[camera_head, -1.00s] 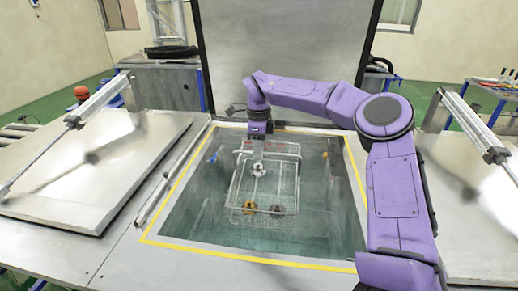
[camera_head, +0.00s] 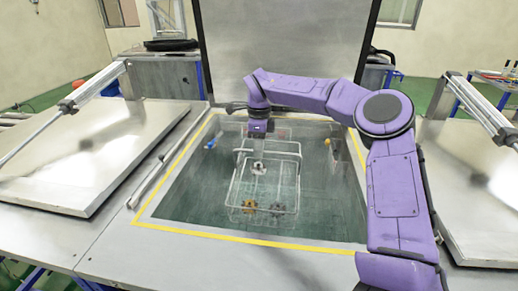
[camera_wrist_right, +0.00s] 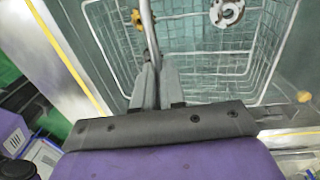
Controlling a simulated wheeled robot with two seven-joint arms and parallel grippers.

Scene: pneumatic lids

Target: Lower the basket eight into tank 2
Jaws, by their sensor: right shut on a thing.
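The wire basket (camera_head: 264,190) hangs in the open tank (camera_head: 190,212), framed by yellow tape, and holds a few metal parts. My right gripper (camera_head: 257,133) is above the basket's back side. In the right wrist view the basket's wire wall (camera_wrist_right: 205,75) fills the upper part, and my right gripper (camera_wrist_right: 156,75) is shut on a bar of the basket's handle. A silver flange part (camera_wrist_right: 227,12) and a yellowish part (camera_wrist_right: 137,18) show inside the basket. The basket's depth against the tank floor is hard to tell. My left gripper is out of view.
The raised steel lid (camera_head: 285,60) stands behind the tank. Closed lids lie to the left (camera_head: 95,165) and right (camera_head: 470,185), with pneumatic cylinders over them. The tank rim surrounds the basket, with room at its left.

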